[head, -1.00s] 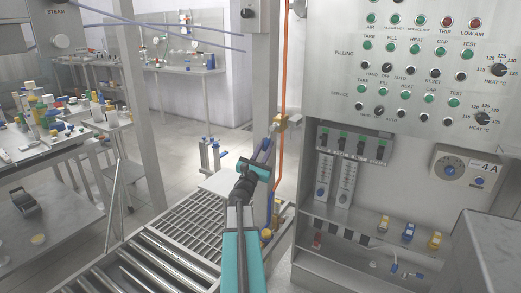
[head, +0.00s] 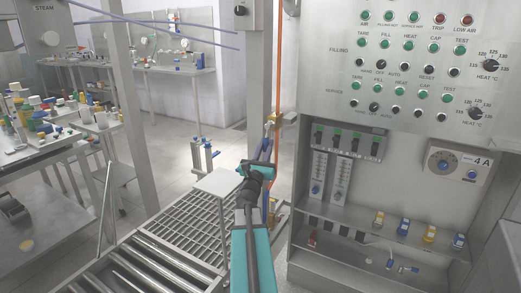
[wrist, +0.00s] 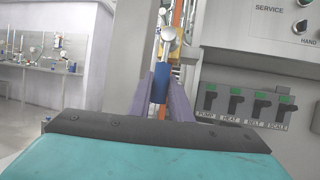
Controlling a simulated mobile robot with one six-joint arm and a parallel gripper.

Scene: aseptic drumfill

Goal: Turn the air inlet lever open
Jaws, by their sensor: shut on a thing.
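The air inlet lever shows in the wrist view as a blue handle (wrist: 161,84) below a pale metal valve part (wrist: 169,35). My gripper (wrist: 163,88) has its two purple fingers on either side of the blue handle and is shut on it. The handle hangs roughly upright between the fingers. In the head view my gripper (head: 266,146) reaches up to the brass valve fitting (head: 273,119) on the pipe. The lever there is small and partly hidden by the fingers.
A control cabinet (head: 365,185) with switches and knobs stands close on the right. A steel post (head: 257,80) and an orange pipe (head: 278,70) rise beside the valve. A small white table (head: 221,183), a floor grating (head: 178,228) and rollers (head: 125,268) lie lower left.

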